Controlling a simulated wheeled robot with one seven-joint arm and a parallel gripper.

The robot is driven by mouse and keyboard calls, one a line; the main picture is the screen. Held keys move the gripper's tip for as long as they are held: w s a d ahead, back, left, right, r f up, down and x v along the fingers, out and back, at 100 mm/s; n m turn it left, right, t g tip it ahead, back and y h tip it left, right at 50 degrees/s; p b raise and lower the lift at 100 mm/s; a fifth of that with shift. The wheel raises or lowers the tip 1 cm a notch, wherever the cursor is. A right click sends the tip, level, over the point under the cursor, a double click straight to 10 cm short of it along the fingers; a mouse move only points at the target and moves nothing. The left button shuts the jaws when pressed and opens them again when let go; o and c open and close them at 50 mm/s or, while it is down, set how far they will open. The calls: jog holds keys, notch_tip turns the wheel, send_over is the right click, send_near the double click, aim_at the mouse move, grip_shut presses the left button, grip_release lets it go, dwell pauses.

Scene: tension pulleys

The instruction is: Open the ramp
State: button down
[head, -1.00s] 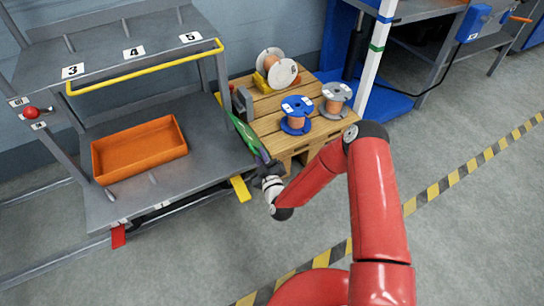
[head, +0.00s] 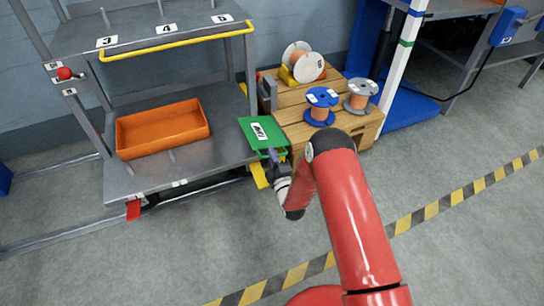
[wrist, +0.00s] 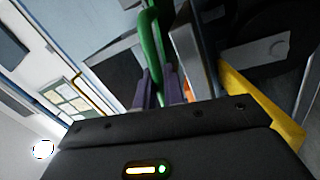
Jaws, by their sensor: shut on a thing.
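The green ramp (head: 256,131) is a flat panel with a white label, at the right end of the grey shelf rack, between it and the wooden pallet. Its top face shows, and it looks roughly level. My gripper (head: 272,156) is at the ramp's front edge, with its purple fingers against the green part there. In the wrist view, my gripper (wrist: 157,90) is shut on a curved green bar of the ramp (wrist: 152,42), which runs up from between the fingers. The exact grip point is partly hidden by the fingers.
The grey rack (head: 215,145) holds an orange bin (head: 160,140). Yellow pieces (head: 259,175) stick out below the ramp. The pallet (head: 300,130) carries several cable spools, including a blue one (head: 321,104). The floor (head: 150,245) in front is clear.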

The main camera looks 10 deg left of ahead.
jog(key=shift+f, duration=0.2)
dwell(0.3)
jog(key=c, duration=1.6)
grip_release()
jog(key=shift+c, duration=0.2)
jog(key=v, duration=0.7)
jog(key=shift+s+d+p, duration=0.2)
jog(key=shift+s+p, duration=0.15)
jog(key=shift+p, duration=0.1)
jog(key=shift+f, duration=0.1)
